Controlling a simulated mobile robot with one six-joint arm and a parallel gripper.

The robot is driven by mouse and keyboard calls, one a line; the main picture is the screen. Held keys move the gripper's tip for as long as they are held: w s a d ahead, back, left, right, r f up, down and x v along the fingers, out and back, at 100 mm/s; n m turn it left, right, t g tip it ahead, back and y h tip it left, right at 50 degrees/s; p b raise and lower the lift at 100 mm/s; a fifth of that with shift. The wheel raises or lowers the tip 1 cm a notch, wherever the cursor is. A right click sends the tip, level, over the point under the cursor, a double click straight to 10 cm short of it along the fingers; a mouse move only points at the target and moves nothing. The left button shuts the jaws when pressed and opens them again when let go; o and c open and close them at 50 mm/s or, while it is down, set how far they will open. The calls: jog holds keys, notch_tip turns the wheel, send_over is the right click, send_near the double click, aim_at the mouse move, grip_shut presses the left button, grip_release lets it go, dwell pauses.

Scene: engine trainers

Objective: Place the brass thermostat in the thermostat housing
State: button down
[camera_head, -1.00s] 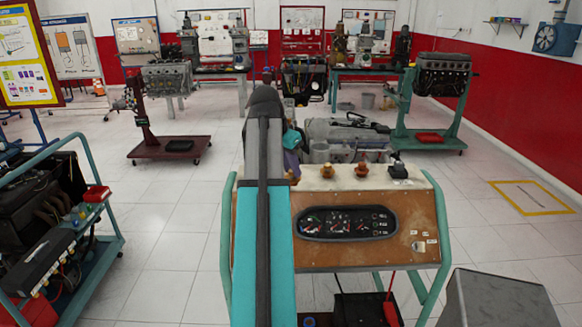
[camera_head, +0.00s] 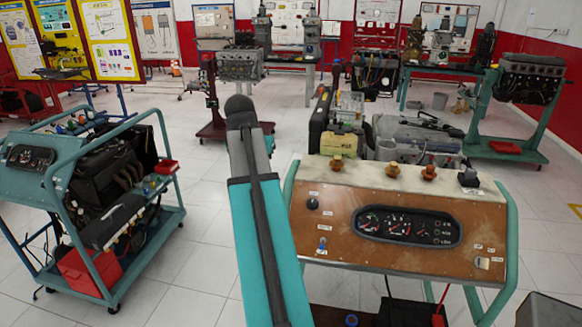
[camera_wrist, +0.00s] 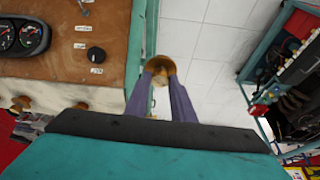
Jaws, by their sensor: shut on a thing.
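My gripper (camera_wrist: 160,82) shows in the wrist view, its two purple fingers shut on a round, hollow brass piece, the brass thermostat (camera_wrist: 161,64). It is held beside the teal side rail of the instrument trainer, with white floor tiles behind it. In the head view my arm hides the gripper and the thermostat. Several brass-coloured fittings stand along the trainer's top, among them a left one (camera_head: 336,160), a middle one (camera_head: 393,170) and a right one (camera_head: 428,172). I cannot tell which part is the thermostat housing.
The trainer's brown panel (camera_head: 335,235) with gauges stands right of my arm. An engine (camera_head: 415,135) is behind it. Another teal-framed trainer (camera_head: 100,200) stands at left.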

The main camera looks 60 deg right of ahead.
jog(key=w+a+f+n+t, duration=0.15)
jog(key=w+a+n, duration=0.25)
jog(key=w+a, duration=0.65)
jog(key=w+a+f+n+y, duration=0.1)
jog(key=w+a+n, duration=0.1)
jog(key=a, duration=1)
jog(key=w+a+f+n+t+y, duration=0.1)
jog(key=a+n, duration=0.4)
jog(key=a, duration=0.7)
jog(key=w+a+f+n+t+y, duration=0.1)
jog(key=w+a+f+n+y, duration=0.1)
jog(key=a, duration=1.1)
jog(key=shift+w+n, duration=0.6)
jog(key=shift+n, duration=0.1)
